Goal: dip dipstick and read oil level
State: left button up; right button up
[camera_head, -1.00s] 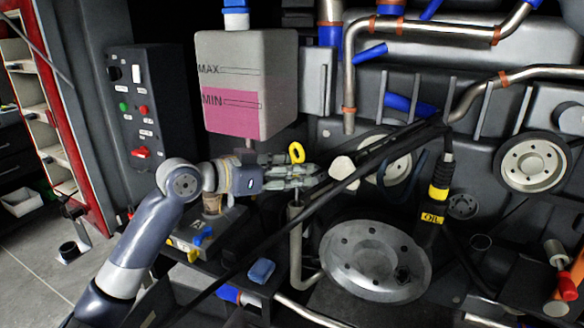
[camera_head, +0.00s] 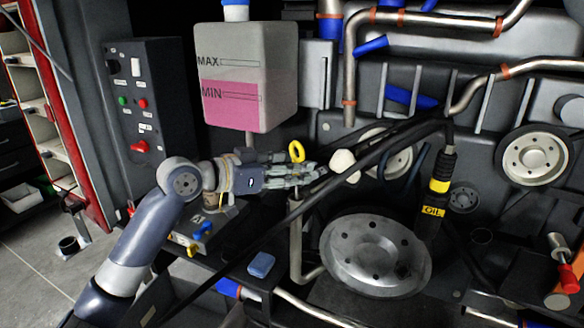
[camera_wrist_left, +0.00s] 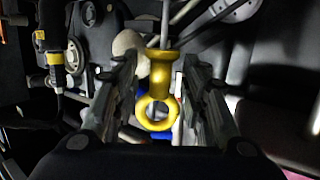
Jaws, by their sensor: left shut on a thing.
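The yellow ring handle of the dipstick (camera_head: 296,151) stands above the fingers of my left gripper (camera_head: 300,175). In the left wrist view, the yellow handle (camera_wrist_left: 159,70) lies between the two finger pads, its ring towards me and a thin grey rod at its far end. My left gripper is shut on this handle. A grey metal tube (camera_head: 296,235) rises from below to just under the gripper. I cannot tell whether the rod is inside it. The oil marks on the rod are not visible. My right gripper is not in view.
A tank (camera_head: 245,50) with MAX and MIN marks holds pink liquid behind the gripper. A pale rounded object (camera_head: 343,165) sits just right of the fingertips. A black hose (camera_head: 270,240) crosses in front. A black and yellow OIL part (camera_head: 435,200) and large pulley (camera_head: 375,255) stand right.

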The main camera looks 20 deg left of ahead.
aim_at(296, 190)
pick_arm(q)
jog(key=shift+f+b, duration=0.35)
jog(key=shift+f, duration=0.25)
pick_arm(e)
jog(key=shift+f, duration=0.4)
pick_arm(q)
jog(key=shift+f, duration=0.25)
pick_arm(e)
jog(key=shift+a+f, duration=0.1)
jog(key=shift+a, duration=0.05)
pick_arm(q)
jog(key=shift+f+b, duration=0.3)
jog(key=shift+b, duration=0.05)
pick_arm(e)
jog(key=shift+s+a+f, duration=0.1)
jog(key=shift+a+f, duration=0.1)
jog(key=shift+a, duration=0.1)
pick_arm(q)
jog(key=shift+a+f+b, duration=0.1)
jog(key=shift+f+b, duration=0.3)
jog(key=shift+f, duration=0.25)
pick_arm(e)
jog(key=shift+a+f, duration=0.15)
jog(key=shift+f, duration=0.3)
pick_arm(q)
jog(key=shift+f+b, duration=0.5)
jog(key=shift+f, duration=0.2)
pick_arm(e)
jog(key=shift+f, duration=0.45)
